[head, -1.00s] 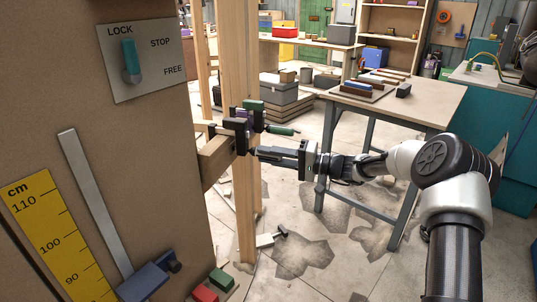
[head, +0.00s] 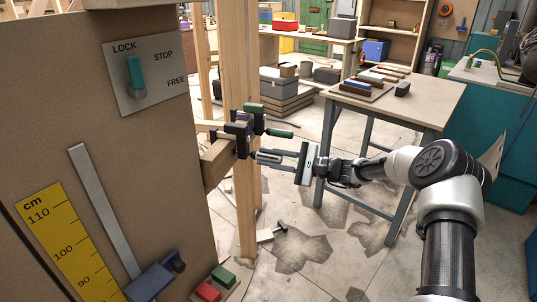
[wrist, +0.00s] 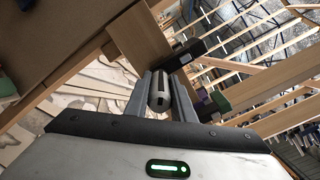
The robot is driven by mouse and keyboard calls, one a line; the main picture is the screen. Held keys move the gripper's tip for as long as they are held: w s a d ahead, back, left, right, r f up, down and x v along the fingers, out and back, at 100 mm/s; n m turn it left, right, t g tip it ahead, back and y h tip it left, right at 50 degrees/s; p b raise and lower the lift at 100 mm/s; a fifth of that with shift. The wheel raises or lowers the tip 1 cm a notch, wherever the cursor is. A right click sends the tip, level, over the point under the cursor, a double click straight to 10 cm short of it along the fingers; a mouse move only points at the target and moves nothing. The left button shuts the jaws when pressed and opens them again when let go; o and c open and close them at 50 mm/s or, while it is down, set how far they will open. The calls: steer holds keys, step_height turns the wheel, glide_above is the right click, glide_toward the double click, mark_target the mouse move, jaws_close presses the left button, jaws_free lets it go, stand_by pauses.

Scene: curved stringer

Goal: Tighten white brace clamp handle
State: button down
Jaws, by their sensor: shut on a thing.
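The black brace clamp (head: 237,138) is fixed on a wooden beam beside an upright post in the head view. Its dark body also shows in the wrist view (wrist: 183,56). The clamp handle (wrist: 160,92) is a pale grey-white cylinder with a dark slot in its near end. My gripper (head: 260,156) reaches in from the right, level with the post. In the wrist view my gripper (wrist: 161,88) is shut on the handle, one finger on each side. The handle is mostly hidden by the fingers in the head view.
A green-ended clamp (head: 255,109) with a green handle (head: 280,133) sits just behind the black one. A panel (head: 150,95) marked LOCK, STOP and FREE has a teal lever (head: 134,72). A workbench (head: 420,105) stands behind my arm. The floor below the gripper is mostly open.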

steer(key=m+p, duration=0.2)
steer(key=m, duration=0.3)
steer(key=shift+r+m, duration=0.1)
steer(key=shift+m, duration=0.2)
steer(key=shift+w+m+p, duration=0.15)
steer(key=shift+m+p, duration=0.85)
steer(key=shift+m, duration=1.2)
steer(key=c, duration=1.5)
jaws_free()
steer(key=shift+d, duration=0.15)
steer(key=v, duration=1.7)
steer(key=shift+d, duration=0.1)
